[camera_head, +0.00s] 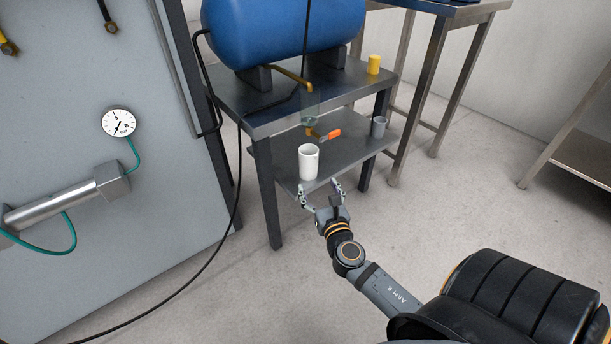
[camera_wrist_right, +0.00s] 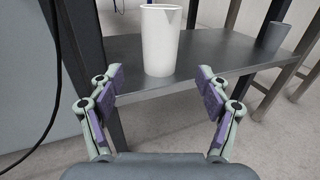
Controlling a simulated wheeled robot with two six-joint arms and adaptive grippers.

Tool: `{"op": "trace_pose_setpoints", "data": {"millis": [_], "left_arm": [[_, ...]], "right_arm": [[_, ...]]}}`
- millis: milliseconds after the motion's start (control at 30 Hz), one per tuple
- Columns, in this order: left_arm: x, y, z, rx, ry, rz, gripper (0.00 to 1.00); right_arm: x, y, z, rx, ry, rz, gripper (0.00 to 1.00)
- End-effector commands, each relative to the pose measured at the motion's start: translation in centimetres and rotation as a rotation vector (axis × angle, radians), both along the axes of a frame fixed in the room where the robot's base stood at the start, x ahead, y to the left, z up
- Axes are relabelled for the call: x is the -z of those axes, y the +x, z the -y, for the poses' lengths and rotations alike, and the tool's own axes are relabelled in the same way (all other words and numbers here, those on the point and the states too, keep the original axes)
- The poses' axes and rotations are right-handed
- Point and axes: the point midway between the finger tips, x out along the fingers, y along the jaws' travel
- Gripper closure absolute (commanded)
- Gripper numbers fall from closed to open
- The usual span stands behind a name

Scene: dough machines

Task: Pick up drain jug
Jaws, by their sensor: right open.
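The drain jug appears to be the white cylindrical cup (camera_head: 309,162), standing upright near the front edge of the lower shelf (camera_head: 284,151). My right gripper (camera_head: 320,190) is just in front of that edge, open and empty, its fingers pointing at the jug. My left gripper does not show.
A blue tank (camera_head: 285,30) lies on the upper shelf, with a brass pipe and an orange-handled valve (camera_head: 330,134) below. A grey cup (camera_head: 378,127) stands on the lower shelf, right. A yellow cylinder (camera_head: 374,64) stands above. Table legs flank the shelf; a black cable hangs left.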

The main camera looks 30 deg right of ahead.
Motion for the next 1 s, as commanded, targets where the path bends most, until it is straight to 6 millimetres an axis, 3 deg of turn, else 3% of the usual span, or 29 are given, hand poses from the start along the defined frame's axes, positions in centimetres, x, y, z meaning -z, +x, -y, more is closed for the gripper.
{"op": "trace_pose_setpoints", "data": {"millis": [300, 533, 800, 1000], "left_arm": [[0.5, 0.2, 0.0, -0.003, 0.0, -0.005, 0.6], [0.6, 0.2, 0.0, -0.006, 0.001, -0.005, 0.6], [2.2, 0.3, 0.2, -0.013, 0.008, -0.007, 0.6], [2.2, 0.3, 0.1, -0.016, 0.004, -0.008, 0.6]], "right_arm": [[0.0, 4.3, 1.4, 0.002, 0.004, 0.0, 0.23], [-0.1, 5.3, 1.7, 0.001, 0.005, 0.0, 0.23], [-0.1, 9.3, 3.0, 0.002, 0.005, 0.0, 0.23], [-0.3, 10.0, 3.2, 0.001, 0.006, -0.002, 0.23]]}}
